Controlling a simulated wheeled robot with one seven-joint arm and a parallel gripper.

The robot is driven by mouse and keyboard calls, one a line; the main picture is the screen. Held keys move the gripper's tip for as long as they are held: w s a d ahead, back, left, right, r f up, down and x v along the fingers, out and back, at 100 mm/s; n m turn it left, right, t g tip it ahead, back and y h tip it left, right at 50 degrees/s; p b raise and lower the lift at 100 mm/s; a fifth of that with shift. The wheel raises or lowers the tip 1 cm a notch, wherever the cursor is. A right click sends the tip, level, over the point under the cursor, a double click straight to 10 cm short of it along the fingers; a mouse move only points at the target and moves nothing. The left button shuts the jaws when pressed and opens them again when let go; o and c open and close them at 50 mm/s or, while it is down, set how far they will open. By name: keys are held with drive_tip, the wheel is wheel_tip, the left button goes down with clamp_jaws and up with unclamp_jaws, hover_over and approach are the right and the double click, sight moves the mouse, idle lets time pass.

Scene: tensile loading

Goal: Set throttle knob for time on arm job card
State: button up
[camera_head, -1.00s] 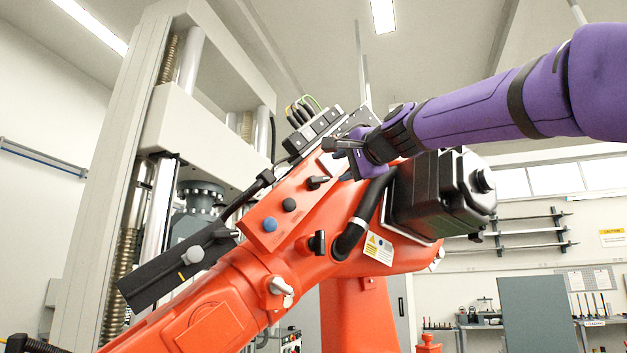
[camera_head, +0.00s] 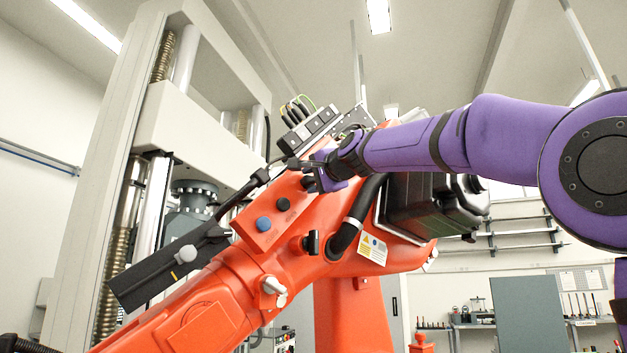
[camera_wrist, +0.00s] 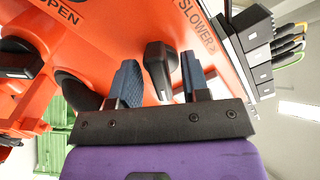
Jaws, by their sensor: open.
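The black throttle knob (camera_wrist: 157,62) stands on the orange arm's panel beside the printed word "SLOWER" in the wrist view. My gripper (camera_wrist: 160,78) is open, with one blue-padded finger on each side of this knob. Gaps show between the knob and both fingers, so it is not clamped. In the head view my gripper (camera_head: 311,172) is at the upper end of the orange control panel (camera_head: 258,241). The knob is mostly hidden there by the gripper. The knob's exact setting cannot be read.
A blue button (camera_head: 263,224) and a black button (camera_head: 283,204) sit lower on the panel. A black lever knob (camera_head: 312,243) is below them. A black box with cables (camera_head: 308,130) is close above my gripper. The grey test frame (camera_head: 95,200) stands behind, left.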

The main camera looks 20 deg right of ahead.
drive_tip(key=shift+c, duration=0.2)
clamp_jaws()
drive_tip(key=shift+n, duration=0.3)
drive_tip(key=n, duration=0.3)
drive_tip(key=shift+f+n, duration=0.1)
drive_tip(key=shift+n, duration=0.2)
drive_tip(key=n, duration=0.3)
drive_tip(key=shift+n, duration=0.4)
drive_tip(key=n, duration=0.3)
drive_tip(key=shift+d, duration=0.1)
drive_tip(key=shift+f+n, duration=0.1)
drive_tip(key=shift+n, duration=1.8)
